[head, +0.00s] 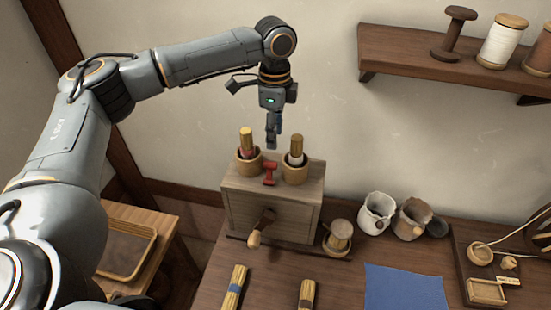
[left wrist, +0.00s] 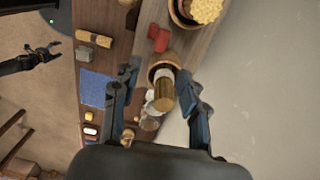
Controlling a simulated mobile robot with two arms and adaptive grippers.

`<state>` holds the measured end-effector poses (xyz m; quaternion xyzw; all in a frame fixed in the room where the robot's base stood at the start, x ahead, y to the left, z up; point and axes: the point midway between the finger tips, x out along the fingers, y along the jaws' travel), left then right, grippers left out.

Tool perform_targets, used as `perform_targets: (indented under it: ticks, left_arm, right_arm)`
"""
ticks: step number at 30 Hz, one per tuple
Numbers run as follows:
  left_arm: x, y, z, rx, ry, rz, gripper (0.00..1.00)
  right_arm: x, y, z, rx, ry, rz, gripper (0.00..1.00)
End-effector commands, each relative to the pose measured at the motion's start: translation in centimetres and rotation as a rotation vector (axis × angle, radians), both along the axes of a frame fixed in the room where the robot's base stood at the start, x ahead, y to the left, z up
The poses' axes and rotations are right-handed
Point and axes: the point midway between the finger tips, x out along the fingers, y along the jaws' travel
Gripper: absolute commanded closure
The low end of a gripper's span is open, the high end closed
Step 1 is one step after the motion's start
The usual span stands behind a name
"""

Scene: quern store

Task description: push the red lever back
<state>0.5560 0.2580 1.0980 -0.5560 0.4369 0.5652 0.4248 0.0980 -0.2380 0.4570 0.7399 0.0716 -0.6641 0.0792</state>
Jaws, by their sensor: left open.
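The red lever (head: 270,173) stands on top of a wooden box (head: 272,211), between two round cups with straw bundles. It also shows in the left wrist view (left wrist: 158,38), beyond the fingertips. My left gripper (head: 271,141) points down above the box, behind and above the lever, and does not touch it. In the left wrist view my left gripper (left wrist: 158,76) is open, with one bundle (left wrist: 164,92) seen between its fingers. My right gripper (left wrist: 46,54) shows small and dark at the upper left of that view; its jaw state is unclear.
The left bundle (head: 246,142) and right bundle (head: 296,150) rise on both sides of the lever. A crank handle (head: 255,237) sticks out of the box's front. Jugs (head: 376,214), a blue cloth (head: 404,288) and a shelf (head: 450,65) are to the right.

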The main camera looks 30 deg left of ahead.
Motion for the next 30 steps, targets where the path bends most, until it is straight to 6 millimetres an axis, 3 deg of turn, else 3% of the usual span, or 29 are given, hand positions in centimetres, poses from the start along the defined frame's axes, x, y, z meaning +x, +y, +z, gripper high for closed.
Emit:
perform_targets:
  ticks: [8, 15, 27, 30]
  left_arm:
    - [-0.2, 0.0, -5.9, 0.002, 0.004, 0.000, 0.56]
    - [-0.2, -0.1, -9.2, 0.002, 0.001, -0.001, 0.56]
    - [-0.2, -0.1, -10.2, 0.001, -0.001, -0.001, 0.56]
    - [-0.2, -0.1, -10.1, 0.000, -0.001, -0.001, 0.75]
  right_arm:
    - [-2.3, -0.1, 1.2, -0.002, 0.031, 0.001, 0.37]
    - [-1.4, 0.0, 1.7, 0.000, 0.019, 0.002, 0.37]
    - [-1.0, 0.5, 1.8, 0.006, 0.013, 0.002, 0.37]
    - [-1.0, 0.6, 1.8, 0.007, 0.013, 0.002, 0.37]
